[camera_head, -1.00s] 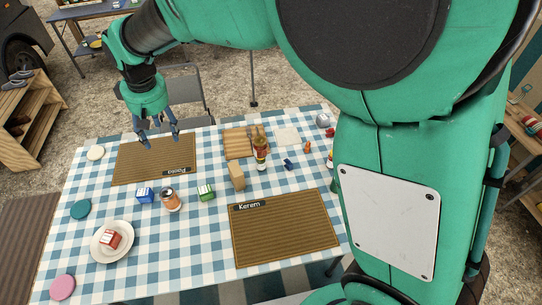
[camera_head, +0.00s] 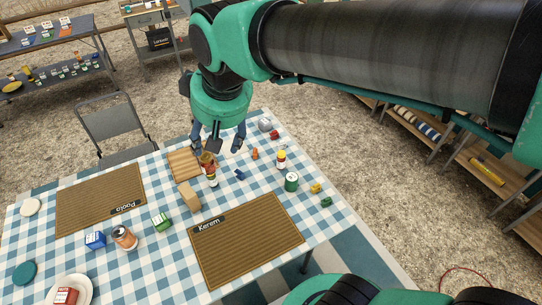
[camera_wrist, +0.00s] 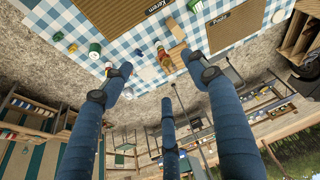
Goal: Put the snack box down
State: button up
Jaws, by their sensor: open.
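No box is clearly marked as the snack box. Small boxes on the checked cloth are a blue and white one (camera_head: 95,240), a green and white one (camera_head: 161,222) and an upright tan one (camera_head: 190,196). A red and white box (camera_head: 66,296) lies on a white plate (camera_head: 84,284) at the lower left. My gripper (camera_head: 217,144) is open and empty above the table's far edge, near the wooden board (camera_head: 184,165) and a bottle (camera_head: 211,173). In the wrist view its spread fingers (camera_wrist: 160,75) have nothing between them.
An orange-labelled jar (camera_head: 124,238) stands beside the blue box. A green can (camera_head: 291,182), a yellow-red bottle (camera_head: 281,159) and small coloured pieces are at the right. A folding chair (camera_head: 112,122) stands behind the table.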

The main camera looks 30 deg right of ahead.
jog(key=s+d+f+m+t+h, duration=0.1)
jog(key=s+d+f+m, duration=0.1)
jog(key=s+d, duration=0.6)
jog(key=shift+s+d+f+m, duration=0.25)
jog(key=shift+s+d+m, duration=0.15)
jog(key=shift+s, duration=1.7)
